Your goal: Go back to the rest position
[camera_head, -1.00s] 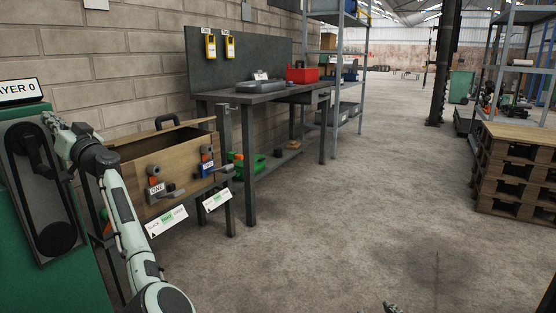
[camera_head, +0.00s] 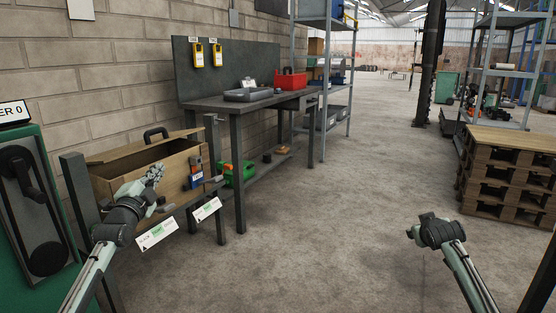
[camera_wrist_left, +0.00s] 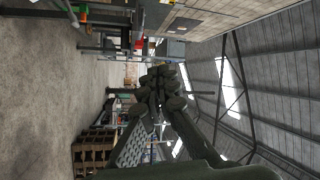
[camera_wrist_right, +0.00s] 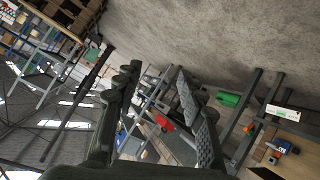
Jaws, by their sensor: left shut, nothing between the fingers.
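My left gripper (camera_head: 154,174) is shut and empty. In the head view it is in front of the wooden box and covers part of its front. Its closed fingers also show in the left wrist view (camera_wrist_left: 160,76). My right arm comes in from the lower right of the head view, and its gripper (camera_head: 414,232) is over open floor, foreshortened there. In the right wrist view the two fingers of the right gripper (camera_wrist_right: 157,72) stand apart with nothing between them.
The wooden box (camera_head: 100,182) carries a blue lever unit (camera_head: 196,174) and labels below. A green machine (camera_head: 50,150) stands at left. Behind are a grey workbench (camera_head: 215,104) with a red toolbox (camera_head: 291,80) and metal shelving. Stacked pallets (camera_head: 508,172) stand right. The middle floor is clear.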

